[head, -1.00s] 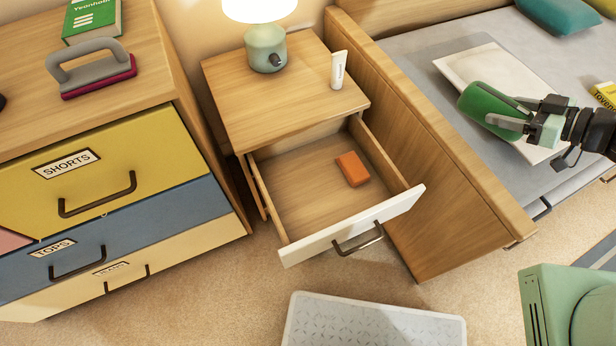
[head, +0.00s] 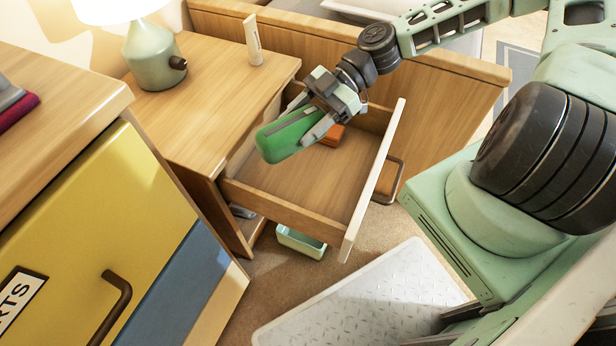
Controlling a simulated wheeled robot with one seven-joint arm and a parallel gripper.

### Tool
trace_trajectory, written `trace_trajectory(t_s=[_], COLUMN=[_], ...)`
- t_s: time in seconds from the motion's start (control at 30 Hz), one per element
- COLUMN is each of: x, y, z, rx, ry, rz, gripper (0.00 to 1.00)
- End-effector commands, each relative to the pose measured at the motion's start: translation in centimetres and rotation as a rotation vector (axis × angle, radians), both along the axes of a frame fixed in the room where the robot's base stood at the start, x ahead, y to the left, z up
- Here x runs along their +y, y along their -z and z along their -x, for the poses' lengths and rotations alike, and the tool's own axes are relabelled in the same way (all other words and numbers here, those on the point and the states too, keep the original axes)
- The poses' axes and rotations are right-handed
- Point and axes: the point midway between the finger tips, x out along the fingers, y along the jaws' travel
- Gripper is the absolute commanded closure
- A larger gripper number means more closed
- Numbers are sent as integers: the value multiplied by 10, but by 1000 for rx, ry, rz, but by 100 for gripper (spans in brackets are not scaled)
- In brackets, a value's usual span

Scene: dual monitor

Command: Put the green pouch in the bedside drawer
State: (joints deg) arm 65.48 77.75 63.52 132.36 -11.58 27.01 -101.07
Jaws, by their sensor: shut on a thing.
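The green pouch (head: 277,141) is held in my gripper (head: 308,132), whose fingers are shut on it from either side. The pouch hangs tilted, its free end toward the lower left, over the open bedside drawer (head: 300,196). It appears to be above the drawer's floor; the exact height is hard to tell. The drawer is pulled out of the bedside table (head: 215,85) and its wooden floor is mostly bare. An orange box (head: 333,135) lies in the drawer, partly hidden behind my gripper.
A lamp (head: 152,58) and a white tube (head: 252,40) stand on the bedside table. A yellow-fronted dresser (head: 95,225) is at the left. A pale green bin (head: 301,243) is on the floor below the drawer.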

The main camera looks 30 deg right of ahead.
Motion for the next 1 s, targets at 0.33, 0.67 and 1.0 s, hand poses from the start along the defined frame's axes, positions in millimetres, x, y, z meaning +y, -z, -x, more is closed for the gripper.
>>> trace_trajectory(t_s=[0.33,0.67,1.0], x=[9,9,9], y=[36,78,122], z=[19,19,19], rx=[3,3,3], ry=[-111,-111,-110], rz=[1,1,2], gripper=[79,79,79])
